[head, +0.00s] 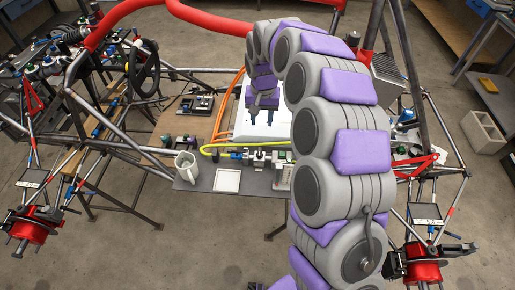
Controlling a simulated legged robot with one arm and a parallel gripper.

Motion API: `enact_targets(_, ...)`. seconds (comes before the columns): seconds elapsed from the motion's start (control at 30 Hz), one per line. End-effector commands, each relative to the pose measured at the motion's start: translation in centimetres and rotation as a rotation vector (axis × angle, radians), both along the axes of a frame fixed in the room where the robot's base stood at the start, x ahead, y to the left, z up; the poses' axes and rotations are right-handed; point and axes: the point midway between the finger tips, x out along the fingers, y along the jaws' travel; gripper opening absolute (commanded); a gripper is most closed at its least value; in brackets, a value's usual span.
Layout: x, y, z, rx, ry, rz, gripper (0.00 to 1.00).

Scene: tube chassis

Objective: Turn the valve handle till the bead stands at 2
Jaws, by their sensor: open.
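My gripper (262,126) points down over a white panel or box (280,129) in the middle of the chassis. Its two fingers stand apart, with nothing visible between them. I cannot tell whether the fingertips touch the white surface. I cannot make out the valve handle, its bead or any number marks; they may be hidden behind my arm or too small to see. A row of small fittings (258,155) sits in front of the white panel, with the yellow-green hose (215,149) behind it.
A grey shelf (198,184) carries a pale mug (186,166) and a white square plate (227,181). Orange hoses (233,100) run left of the white panel. Chassis tubes surround the area, with a steering wheel (145,58) at left. My arm covers the right of the shelf.

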Motion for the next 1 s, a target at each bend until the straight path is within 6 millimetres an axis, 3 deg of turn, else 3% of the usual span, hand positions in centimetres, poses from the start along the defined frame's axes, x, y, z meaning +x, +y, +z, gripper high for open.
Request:
enact_targets(0.33, -0.2, 1.3, -7.1, -0.014, 0.007, 0.004, 0.43)
enact_targets(0.6, -0.2, 0.8, -12.2, -0.009, 0.006, 0.003, 0.43)
enact_targets(0.8, -0.3, 0.3, -14.8, -0.004, 0.006, 0.002, 0.43)
enact_targets(1.0, -0.2, 0.8, -15.9, -0.009, 0.004, 0.003, 0.43)
